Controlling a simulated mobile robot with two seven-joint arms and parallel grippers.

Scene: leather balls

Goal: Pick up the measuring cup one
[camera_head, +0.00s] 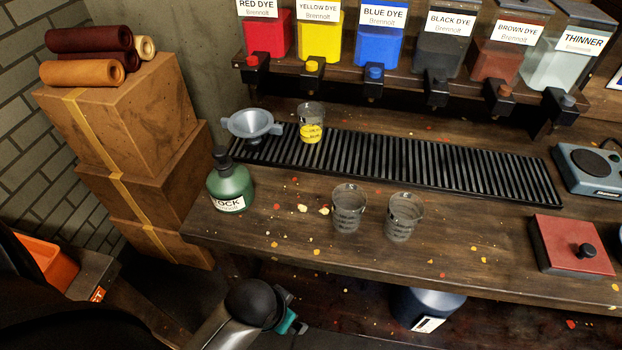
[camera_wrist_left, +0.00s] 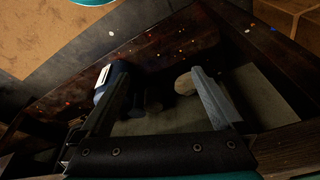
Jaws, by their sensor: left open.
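Three clear measuring cups show in the head view. One measuring cup (camera_head: 311,124) with yellow at its bottom stands on the black slatted grate. Two others, a left measuring cup (camera_head: 348,209) and a right measuring cup (camera_head: 403,217), stand upright on the wooden bench in front of the grate and look empty. I cannot tell which is cup one. My left arm is low in front of the bench. In the left wrist view my left gripper (camera_wrist_left: 160,74) is open, with nothing between its fingers and no cup in sight. My right gripper is not in view.
A grey funnel (camera_head: 252,124) and a green bottle (camera_head: 230,184) stand left of the cups. A red lidded box (camera_head: 571,246) and a scale (camera_head: 592,168) are at the right. Dye dispensers overhang the back. A blue container (camera_head: 427,308) is below the bench edge.

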